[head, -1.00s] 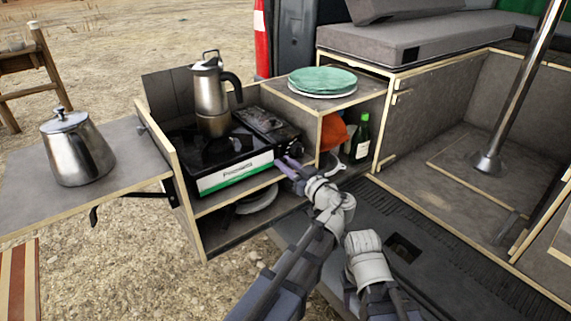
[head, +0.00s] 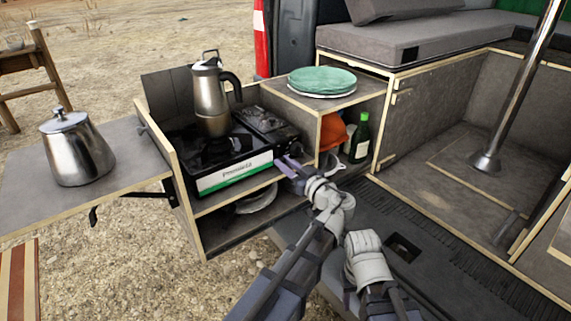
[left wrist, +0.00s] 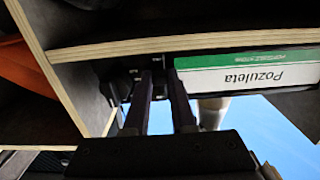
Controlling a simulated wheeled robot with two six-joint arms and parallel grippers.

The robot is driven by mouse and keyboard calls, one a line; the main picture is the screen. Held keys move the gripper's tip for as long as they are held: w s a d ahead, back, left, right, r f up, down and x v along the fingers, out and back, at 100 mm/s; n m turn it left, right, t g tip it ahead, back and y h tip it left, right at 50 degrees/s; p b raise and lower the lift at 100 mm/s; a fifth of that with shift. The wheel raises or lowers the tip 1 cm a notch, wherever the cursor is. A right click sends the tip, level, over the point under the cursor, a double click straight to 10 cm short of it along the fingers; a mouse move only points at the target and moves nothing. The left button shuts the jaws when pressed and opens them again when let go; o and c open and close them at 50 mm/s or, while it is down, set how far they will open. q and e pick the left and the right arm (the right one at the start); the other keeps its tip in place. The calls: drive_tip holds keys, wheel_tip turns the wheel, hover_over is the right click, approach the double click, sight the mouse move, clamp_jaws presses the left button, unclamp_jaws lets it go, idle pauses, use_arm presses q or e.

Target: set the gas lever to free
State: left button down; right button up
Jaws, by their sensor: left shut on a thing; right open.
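The camping stove (head: 235,168), with a white and green front label, sits in the wooden box of the tailgate kitchen. Its label also shows upside down in the left wrist view (left wrist: 245,78). My left gripper (head: 283,163) is at the right end of the stove's front. In the left wrist view my left gripper (left wrist: 160,76) has its fingers against the dark control panel beside the label, shut on a small part there, the gas lever. The fingers hide the lever, so its setting cannot be read. My right arm shows at lower centre, but its gripper does not show.
A moka pot (head: 211,98) stands on the stove. A steel kettle (head: 76,150) stands on the side shelf at left. Green plates (head: 322,80) lie on the box top, and a green bottle (head: 360,139) stands in the compartment right of the stove.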

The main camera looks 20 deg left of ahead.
sight(278, 149)
idle(0.3)
use_arm(q)
wheel_tip(278, 149, up, 4)
drive_tip(key=p, duration=0.3)
drive_tip(key=shift+f, duration=0.4)
drive_tip(key=c, duration=0.7)
unclamp_jaws()
drive_tip(key=shift+s, duration=0.1)
